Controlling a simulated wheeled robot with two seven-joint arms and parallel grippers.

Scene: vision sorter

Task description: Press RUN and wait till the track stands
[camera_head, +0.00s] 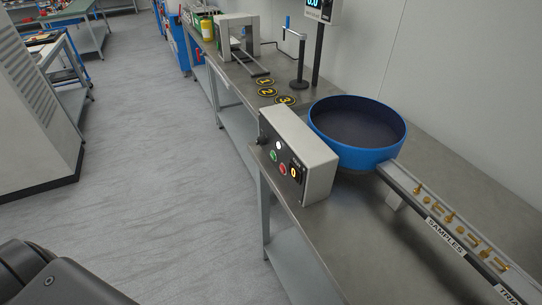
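A grey control box (305,160) stands at the front edge of the bench. Its face carries a green button (273,155), a red button (283,169), a white round part (278,144) and a dark panel with a lit yellow mark (294,172). The lettering is too small to read, so I cannot tell which one is RUN. A straight track (408,181) runs from the blue bowl (370,158) to the lower right, with several brass pieces lying along it. One still picture does not show whether the track moves. Neither gripper is in view.
The steel bench (350,234) has bare room in front of the track. Behind the bowl are numbered discs (267,92), a dark post (300,65), a display (321,9) and a grey frame (238,40). A grey cabinet (35,105) stands left across open floor.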

